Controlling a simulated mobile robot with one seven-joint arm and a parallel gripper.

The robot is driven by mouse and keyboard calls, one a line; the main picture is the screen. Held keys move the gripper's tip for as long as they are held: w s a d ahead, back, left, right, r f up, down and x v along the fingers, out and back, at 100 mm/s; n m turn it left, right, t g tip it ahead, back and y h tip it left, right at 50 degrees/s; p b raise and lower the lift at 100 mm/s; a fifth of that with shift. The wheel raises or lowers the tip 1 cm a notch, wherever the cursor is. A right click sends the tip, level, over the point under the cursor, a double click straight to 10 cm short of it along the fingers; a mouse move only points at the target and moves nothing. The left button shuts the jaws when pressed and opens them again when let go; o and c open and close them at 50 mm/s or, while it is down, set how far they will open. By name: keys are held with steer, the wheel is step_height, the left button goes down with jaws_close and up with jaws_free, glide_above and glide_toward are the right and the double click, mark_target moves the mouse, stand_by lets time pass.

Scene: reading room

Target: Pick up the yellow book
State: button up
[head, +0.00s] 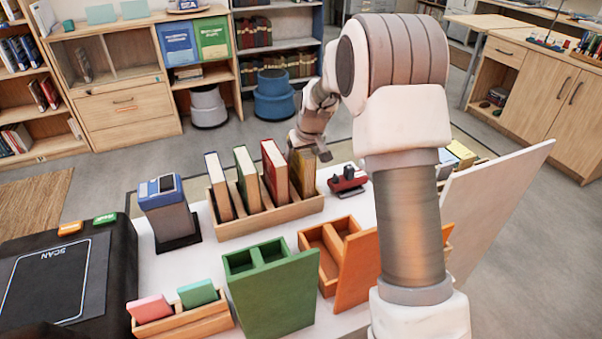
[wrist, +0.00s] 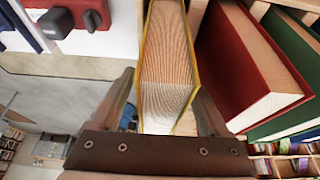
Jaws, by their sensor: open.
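The yellow book (head: 302,172) stands upright in the rightmost slot of a wooden rack (head: 268,218), partly hidden by my gripper in the head view. In the wrist view the yellow book (wrist: 167,60) shows its pale page edges and thin yellow covers. My gripper (head: 311,150) is at the top of this book. In the wrist view my gripper (wrist: 165,90) is open, with one finger on each side of the book. I cannot tell whether either finger touches it.
A red book (head: 274,170), a green book (head: 246,178) and a blue book (head: 219,186) stand in the same rack. A red stamp-like object (head: 348,180) sits right of the rack. A blue-topped device (head: 167,207) stands left. Green (head: 275,295) and orange (head: 357,268) holders are in front.

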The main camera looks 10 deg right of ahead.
steer(key=shift+f, duration=0.2)
stand_by(0.5)
jaws_close()
stand_by(0.4)
steer(key=shift+r, duration=0.1)
stand_by(0.9)
